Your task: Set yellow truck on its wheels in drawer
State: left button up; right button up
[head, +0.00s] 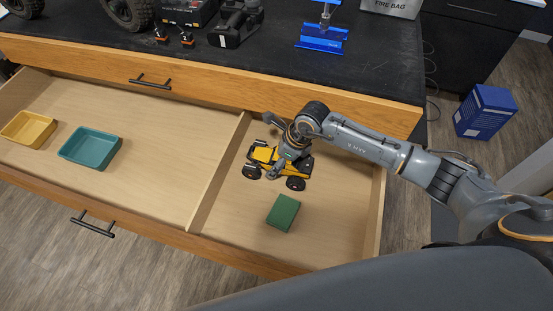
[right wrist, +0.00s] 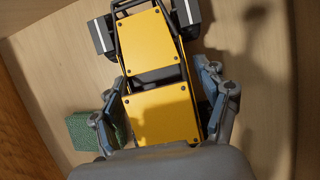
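The yellow truck (head: 265,156) is in the right compartment of the open drawer (head: 225,243), yellow top up and black wheels at its sides. It looks upright and at or very near the drawer floor; any small gap is hidden. My right gripper (head: 288,157) reaches down over it. In the right wrist view, the fingers of my right gripper (right wrist: 161,85) lie close against both sides of the yellow truck (right wrist: 150,45), and it appears shut on the body. The palm hides the truck's near end. My left gripper is not in view.
A green block (head: 283,212) lies near the truck in the same compartment, also in the right wrist view (right wrist: 84,130). A wooden divider (head: 218,172) separates the left compartment, which holds a teal tray (head: 88,147) and a yellow tray (head: 27,129). The worktop edge (head: 230,80) overhangs behind.

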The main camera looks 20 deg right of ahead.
dwell(0.3)
jog(key=v, duration=1.2)
